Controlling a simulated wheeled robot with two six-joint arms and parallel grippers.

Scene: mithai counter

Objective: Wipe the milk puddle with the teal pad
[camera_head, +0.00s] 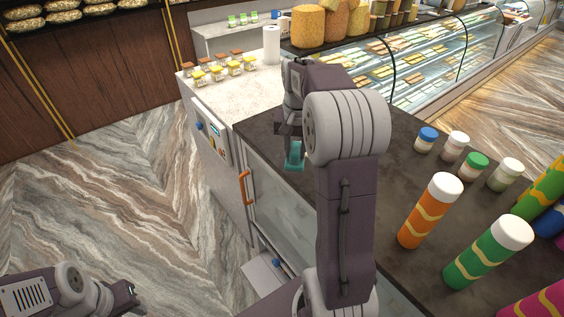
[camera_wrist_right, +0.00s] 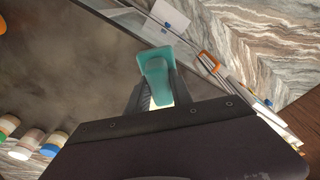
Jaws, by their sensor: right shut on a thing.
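The teal pad (camera_head: 294,156) is in the jaws of my right gripper (camera_head: 292,143), over the dark counter top (camera_head: 262,128) near its left edge. In the right wrist view the pad (camera_wrist_right: 153,62) sits between the two fingers. A small pale patch shows between the fingers below the pad; I cannot tell what it is. I cannot make out the milk puddle; my right arm covers part of the counter. My left gripper (camera_head: 133,297) is low at the left, over the floor, away from the counter; its jaws are too unclear to judge.
Orange (camera_head: 429,211) and green (camera_head: 487,252) bottles with white caps stand at the counter's right. Several small capped jars (camera_head: 455,146) stand behind them. A pale counter (camera_head: 228,92) with yellow-lidded jars and a paper roll (camera_head: 271,45) lies beyond. An orange handle (camera_head: 244,187) sticks out below.

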